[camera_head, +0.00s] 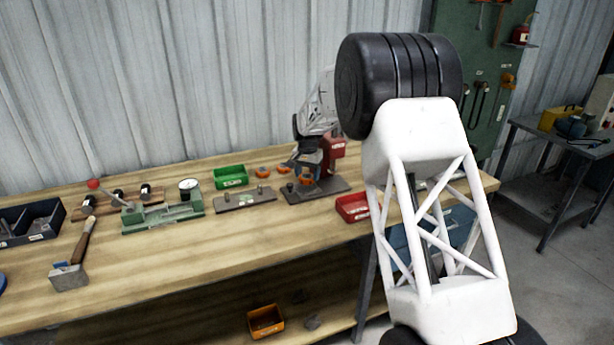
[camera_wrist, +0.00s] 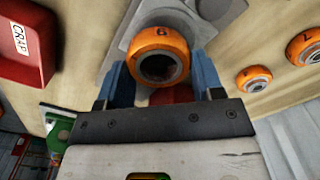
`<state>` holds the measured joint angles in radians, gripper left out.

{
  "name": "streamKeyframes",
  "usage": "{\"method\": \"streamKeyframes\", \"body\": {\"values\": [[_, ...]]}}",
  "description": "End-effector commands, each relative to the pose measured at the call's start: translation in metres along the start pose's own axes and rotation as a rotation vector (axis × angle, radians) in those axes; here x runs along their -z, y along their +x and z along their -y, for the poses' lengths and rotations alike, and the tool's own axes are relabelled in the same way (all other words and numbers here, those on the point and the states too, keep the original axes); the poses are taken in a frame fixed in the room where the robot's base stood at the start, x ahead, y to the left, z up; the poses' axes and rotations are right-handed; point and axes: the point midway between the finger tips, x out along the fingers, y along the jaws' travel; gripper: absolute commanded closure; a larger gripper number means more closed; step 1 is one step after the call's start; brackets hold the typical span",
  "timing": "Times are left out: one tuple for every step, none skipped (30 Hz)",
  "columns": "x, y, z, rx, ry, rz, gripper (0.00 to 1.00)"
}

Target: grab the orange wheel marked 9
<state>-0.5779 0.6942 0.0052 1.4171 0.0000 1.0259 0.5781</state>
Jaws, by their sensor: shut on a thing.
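The orange wheel marked 9 (camera_wrist: 180,46) is in the wrist view, between the two blue fingers of my gripper (camera_wrist: 160,66). It is a ring with a dark round centre, and its digit shows at the top edge. My gripper is shut on it, with one finger on each side. The wheel is at a grey plate (camera_wrist: 117,54), and I cannot tell whether they touch. In the head view my gripper (camera_head: 306,169) is low over a dark base plate (camera_head: 327,189), with orange showing beneath it; the digit is too small to read there.
Two other orange wheels (camera_wrist: 304,47) (camera_wrist: 254,79) lie to the right in the wrist view. A red labelled box (camera_wrist: 22,42) stands close on the left. The bench (camera_head: 150,262) also holds a green bin (camera_head: 230,177), a red bin (camera_head: 352,208) and a green press (camera_head: 163,214).

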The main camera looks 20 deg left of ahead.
Motion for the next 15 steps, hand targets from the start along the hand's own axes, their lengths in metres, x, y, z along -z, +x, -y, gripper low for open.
{"method": "streamKeyframes", "body": {"values": [[-0.004,-0.002,-0.003,0.001,0.0,-0.001,0.68],[-0.007,-0.003,-0.004,0.001,0.0,-0.001,0.68],[-0.011,-0.003,-0.007,0.0,0.0,-0.001,0.68],[-0.014,-0.003,-0.009,0.0,0.0,-0.001,0.68],[-0.018,-0.004,-0.011,0.0,0.0,-0.001,0.68],[-0.022,-0.004,-0.014,0.001,0.0,-0.001,0.68],[-0.025,-0.005,-0.016,0.001,0.0,-0.001,0.68],[-0.029,-0.005,-0.018,0.001,0.0,-0.001,0.68],[-0.033,-0.006,-0.021,0.001,0.0,-0.001,0.68],[-0.037,-0.006,-0.024,0.001,0.0,-0.001,0.68],[-0.041,-0.006,-0.026,0.0,0.0,0.0,0.68],[-0.045,-0.006,-0.029,0.0,0.0,0.0,0.68],[-0.048,-0.007,-0.031,0.001,0.0,-0.001,0.68],[-0.052,-0.008,-0.033,0.001,0.0,-0.002,0.68],[-0.057,-0.008,-0.036,0.001,0.0,-0.001,0.68]]}}
